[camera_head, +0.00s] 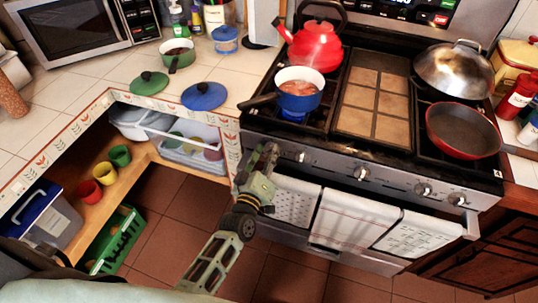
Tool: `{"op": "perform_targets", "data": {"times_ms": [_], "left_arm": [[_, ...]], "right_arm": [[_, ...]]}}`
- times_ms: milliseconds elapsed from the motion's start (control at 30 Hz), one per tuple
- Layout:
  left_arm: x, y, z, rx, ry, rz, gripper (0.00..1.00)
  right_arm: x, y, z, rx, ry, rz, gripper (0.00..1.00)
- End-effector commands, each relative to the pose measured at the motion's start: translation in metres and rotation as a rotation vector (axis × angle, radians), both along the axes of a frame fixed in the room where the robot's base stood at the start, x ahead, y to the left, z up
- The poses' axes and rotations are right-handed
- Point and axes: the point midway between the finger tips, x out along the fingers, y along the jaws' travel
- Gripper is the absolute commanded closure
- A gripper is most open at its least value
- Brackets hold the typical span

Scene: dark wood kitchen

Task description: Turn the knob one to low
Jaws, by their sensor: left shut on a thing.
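The stove's front panel (350,172) carries a row of round silver knobs. My left gripper (267,153) is at the far left end of this panel, shut on the leftmost knob, which its fingers mostly hide. The knob's pointer and setting cannot be made out. The neighbouring knob (301,157) is free, just right of the fingers. Blue flame (293,116) shows under the blue pot (300,95) on the front left burner. My right gripper is out of view.
A red kettle (316,48) stands behind the pot. A red pan (462,131) and a domed lid (455,70) are on the right burners. Towels (355,220) hang on the oven handle below the panel. Open shelves (122,165) stand left of my arm.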

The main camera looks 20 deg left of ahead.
Motion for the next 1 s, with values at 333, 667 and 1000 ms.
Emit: {"op": "perform_targets", "data": {"times_ms": [333,667,1000], "left_arm": [[0.0,-0.004,0.0,-0.004,0.001,-0.006,0.56],[-0.001,-0.001,0.0,-0.001,-0.001,-0.002,0.55],[-0.053,0.0,-0.001,0.0,0.003,-0.003,0.55]], "right_arm": [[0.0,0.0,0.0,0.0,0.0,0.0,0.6],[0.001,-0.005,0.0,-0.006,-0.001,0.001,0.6],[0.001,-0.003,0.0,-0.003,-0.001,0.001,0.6]]}}
